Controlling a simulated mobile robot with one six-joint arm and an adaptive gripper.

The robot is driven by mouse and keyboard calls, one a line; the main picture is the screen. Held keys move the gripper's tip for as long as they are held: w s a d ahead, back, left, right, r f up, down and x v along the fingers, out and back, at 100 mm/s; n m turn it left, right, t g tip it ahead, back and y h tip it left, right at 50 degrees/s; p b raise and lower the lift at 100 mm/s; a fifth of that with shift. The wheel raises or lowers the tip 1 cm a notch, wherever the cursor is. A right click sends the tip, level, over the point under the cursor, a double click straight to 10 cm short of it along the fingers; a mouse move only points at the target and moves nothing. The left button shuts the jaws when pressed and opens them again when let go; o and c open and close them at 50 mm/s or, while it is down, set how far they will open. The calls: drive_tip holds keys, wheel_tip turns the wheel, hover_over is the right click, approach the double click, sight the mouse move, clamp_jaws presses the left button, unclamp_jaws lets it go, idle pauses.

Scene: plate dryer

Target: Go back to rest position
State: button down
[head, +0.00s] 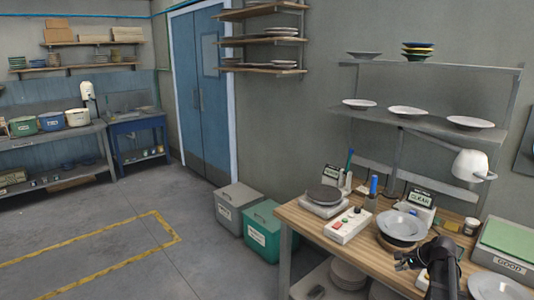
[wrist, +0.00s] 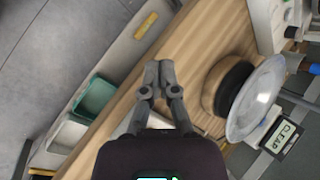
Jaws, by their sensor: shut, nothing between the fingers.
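My gripper (head: 403,261) shows at the lower right of the head view, by the front part of the wooden workbench. In the wrist view my gripper (wrist: 158,72) has its two fingers together with nothing between them, over the bench top. A grey-white plate (head: 402,225) rests on a round stand (head: 385,245) just behind my gripper in the head view. In the wrist view the plate (wrist: 262,98) and the round wooden stand (wrist: 212,90) are to the right of my fingers, apart from them.
A lamp (head: 470,164) hangs above. Grey (head: 238,203) and green (head: 263,226) bins stand left; open floor lies beyond.

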drive_tip(key=s+a+f+n+g+h, duration=0.1)
drive_tip(key=s+a+n, duration=0.4)
drive_tip(key=a, duration=0.5)
drive_tip(key=s+a+f+n+g+h, duration=0.1)
drive_tip(key=s+a+n+g, duration=0.2)
drive_tip(key=s+a+n, duration=0.3)
drive_tip(key=s+a+f+n+g+h, duration=0.1)
drive_tip(key=s+a+n, duration=0.4)
drive_tip(key=a, duration=0.9)
drive_tip(key=shift+s+a+f+n+g+h, duration=0.2)
drive_tip(key=shift+a+f+n+g+h, duration=0.1)
drive_tip(key=shift+n+g+h, duration=0.25)
